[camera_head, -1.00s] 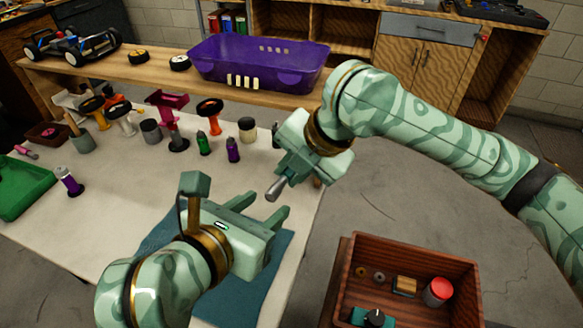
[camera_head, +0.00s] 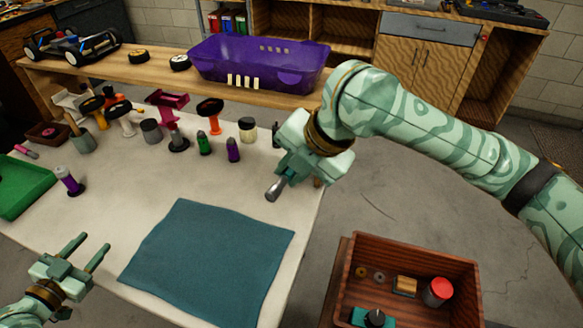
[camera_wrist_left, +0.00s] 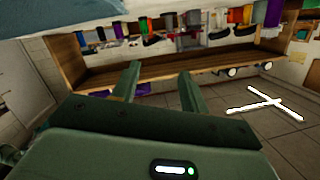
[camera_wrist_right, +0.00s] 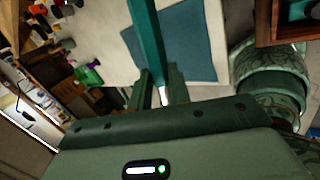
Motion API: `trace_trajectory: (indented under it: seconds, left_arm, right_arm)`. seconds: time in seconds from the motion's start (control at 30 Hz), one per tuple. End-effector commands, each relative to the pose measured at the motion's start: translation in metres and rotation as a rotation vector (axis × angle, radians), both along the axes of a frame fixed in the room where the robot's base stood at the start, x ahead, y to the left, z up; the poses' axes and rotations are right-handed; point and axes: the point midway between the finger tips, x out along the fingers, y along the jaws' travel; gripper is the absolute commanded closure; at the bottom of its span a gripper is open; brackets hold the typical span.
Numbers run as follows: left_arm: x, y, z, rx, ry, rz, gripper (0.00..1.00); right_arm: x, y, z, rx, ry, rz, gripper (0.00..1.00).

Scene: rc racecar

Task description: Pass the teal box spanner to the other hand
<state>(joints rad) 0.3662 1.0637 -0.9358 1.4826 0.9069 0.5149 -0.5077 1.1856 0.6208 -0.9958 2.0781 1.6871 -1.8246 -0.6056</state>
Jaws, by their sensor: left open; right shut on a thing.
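The teal box spanner is held in my right gripper (camera_head: 282,182) above the right edge of the white table. In the head view only its grey metal end (camera_head: 273,191) shows, pointing down; the rest is hidden by the gripper. In the right wrist view its long teal shaft (camera_wrist_right: 147,38) stands out between the fingers. My left gripper (camera_head: 95,242) is low at the left, over the table's front edge, open and empty. It is well apart from the spanner. Its two spread fingers also show in the left wrist view (camera_wrist_left: 159,72).
A teal cloth (camera_head: 210,262) lies bare on the white table (camera_head: 125,205). Several small bottles and tools stand towards the back. A purple bin (camera_head: 225,70) sits on the wooden shelf behind. A wooden crate (camera_head: 345,270) with small parts stands at the lower right.

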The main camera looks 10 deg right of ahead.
Motion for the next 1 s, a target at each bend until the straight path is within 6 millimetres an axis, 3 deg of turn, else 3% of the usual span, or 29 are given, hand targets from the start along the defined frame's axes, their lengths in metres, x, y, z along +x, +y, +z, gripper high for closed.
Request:
trace_trajectory:
  seconds: [0.03,0.2,0.27,0.33,0.4,0.57,0.7,0.8,1.0]
  left_arm:
    - [-0.004,0.031,-0.012,0.151,0.023,-0.009,0.56]
    - [-0.028,0.125,-0.054,0.606,0.14,-0.043,0.56]
    - [-0.041,0.152,-0.075,0.728,0.2,-0.046,0.56]
    - [-0.06,0.165,-0.113,0.801,0.286,-0.037,0.56]
    - [-0.08,0.154,-0.153,0.782,0.362,-0.012,0.56]
    - [-0.135,0.116,-0.233,0.672,0.528,0.061,0.56]
    - [-0.196,0.08,-0.291,0.575,0.683,0.127,0.56]
    - [-0.246,0.052,-0.325,0.512,0.796,0.173,0.56]
    - [-0.352,-0.008,-0.374,0.398,1.025,0.253,0.56]
  right_arm:
    - [0.0,0.0,0.0,0.0,0.0,0.0,1.0]
    - [0.0,0.0,0.0,0.0,0.0,0.0,1.0]
    - [0.0,0.0,0.0,0.0,0.0,0.0,1.0]
    - [0.0,0.0,0.0,0.0,0.0,0.0,1.0]
    - [0.0,0.0,0.0,0.0,0.0,0.0,1.0]
    - [0.0,0.0,0.0,0.0,0.0,0.0,1.0]
    - [0.0,0.0,0.0,0.0,0.0,0.0,1.0]
    - [0.0,0.0,0.0,0.0,0.0,0.0,1.0]
    - [0.0,0.0,0.0,0.0,0.0,0.0,1.0]
